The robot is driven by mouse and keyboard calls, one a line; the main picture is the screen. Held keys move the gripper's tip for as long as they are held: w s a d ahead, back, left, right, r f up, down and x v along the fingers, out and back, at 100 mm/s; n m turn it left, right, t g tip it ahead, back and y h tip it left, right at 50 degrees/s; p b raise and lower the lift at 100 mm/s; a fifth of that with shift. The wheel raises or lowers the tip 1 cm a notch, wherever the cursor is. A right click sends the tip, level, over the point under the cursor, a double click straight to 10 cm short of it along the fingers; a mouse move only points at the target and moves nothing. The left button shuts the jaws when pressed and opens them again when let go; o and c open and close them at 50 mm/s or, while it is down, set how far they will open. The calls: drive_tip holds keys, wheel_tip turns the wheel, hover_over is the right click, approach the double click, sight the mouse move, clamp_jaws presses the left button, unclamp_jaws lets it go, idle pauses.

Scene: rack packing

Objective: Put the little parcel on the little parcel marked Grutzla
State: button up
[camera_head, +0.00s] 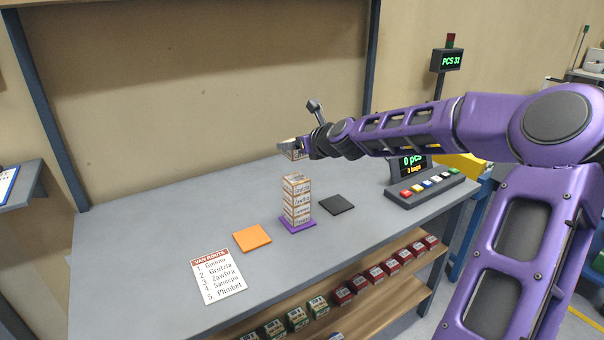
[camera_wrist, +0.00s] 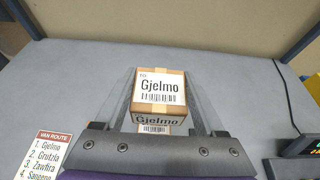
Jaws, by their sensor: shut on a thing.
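My gripper (camera_head: 292,146) is shut on a little cardboard parcel marked Gjelmo (camera_wrist: 160,88), with one finger on each side of it in the wrist view. In the head view this held parcel (camera_head: 294,155) is partly hidden by the gripper. It is in the air above the stack, with a gap below it. The stack of little parcels stands upright on a purple mat (camera_head: 284,226). Its top parcel (camera_head: 297,185) seems to read Grutzla, though the print is small.
An orange mat (camera_head: 252,238) and a black mat (camera_head: 337,204) lie bare on either side of the stack. A van route list (camera_head: 218,275) lies at the front left. A button panel (camera_head: 426,190) stands at the right. Red and green boxes fill a lower shelf.

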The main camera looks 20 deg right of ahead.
sight(296, 177)
drive_tip(key=shift+f+b, duration=0.6)
drive_tip(key=shift+f, duration=2.75)
drive_tip(key=shift+f, duration=0.2)
drive_tip(key=o, duration=1.4)
drive_tip(key=shift+r, duration=0.15)
drive_tip(key=shift+s+r, duration=0.1)
drive_tip(key=shift+r, duration=0.05)
drive_tip(key=p+v, duration=0.2)
drive_tip(key=v, duration=0.9)
drive_tip(key=shift+s+p, duration=0.3)
drive_tip(key=shift+s, duration=0.05)
